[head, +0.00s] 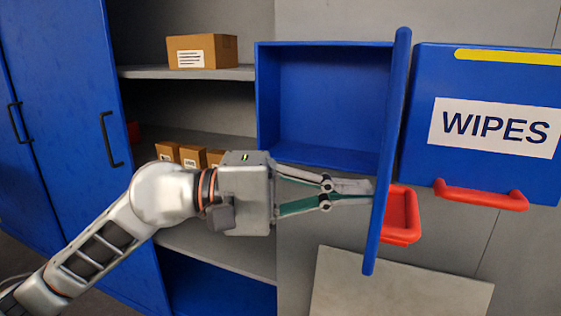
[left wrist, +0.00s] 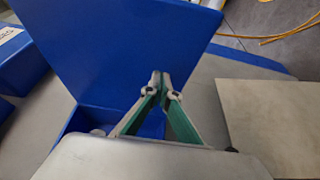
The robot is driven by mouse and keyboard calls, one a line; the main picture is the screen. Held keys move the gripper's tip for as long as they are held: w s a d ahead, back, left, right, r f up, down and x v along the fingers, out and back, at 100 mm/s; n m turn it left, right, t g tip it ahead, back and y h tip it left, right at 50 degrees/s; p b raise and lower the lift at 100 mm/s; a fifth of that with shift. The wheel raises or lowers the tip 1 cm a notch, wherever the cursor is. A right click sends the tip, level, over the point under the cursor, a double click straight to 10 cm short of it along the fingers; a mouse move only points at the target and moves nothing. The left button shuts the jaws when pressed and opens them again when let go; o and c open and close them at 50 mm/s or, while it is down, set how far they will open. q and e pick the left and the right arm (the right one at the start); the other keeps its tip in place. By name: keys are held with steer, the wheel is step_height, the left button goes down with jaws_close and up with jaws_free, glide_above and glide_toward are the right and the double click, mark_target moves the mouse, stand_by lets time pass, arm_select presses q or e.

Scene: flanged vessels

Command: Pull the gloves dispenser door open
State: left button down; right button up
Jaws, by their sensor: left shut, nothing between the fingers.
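The gloves dispenser is an open blue box (head: 325,105) on the wall in the head view. Its blue door (head: 386,150) stands swung out on the right side and shows nearly edge-on. A red handle (head: 401,215) is on the door's far face. My left gripper (head: 370,190) is shut and empty, its fingertips at the inner face of the door, low down. In the left wrist view the closed fingertips (left wrist: 161,78) lie in front of the broad blue door panel (left wrist: 120,45). I cannot tell whether they touch it. My right gripper is not in view.
A blue wipes dispenser (head: 485,170) with a red handle hangs right of the door. Shelves (head: 190,73) with brown boxes (head: 202,51) and a blue cabinet (head: 60,120) stand at left. A pale panel (head: 400,285) lies below the door.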

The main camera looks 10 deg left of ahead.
arm_select(q)
steer(key=shift+s+d+p, duration=0.15)
steer(key=shift+s+d, duration=0.05)
steer(key=shift+d, duration=0.45)
steer(key=shift+s+d+p, duration=0.15)
steer(key=shift+s+d, duration=0.05)
steer(key=shift+d, duration=0.5)
steer(key=shift+s+d+p, duration=0.15)
steer(key=shift+s+d, duration=0.05)
steer(key=shift+d, duration=0.45)
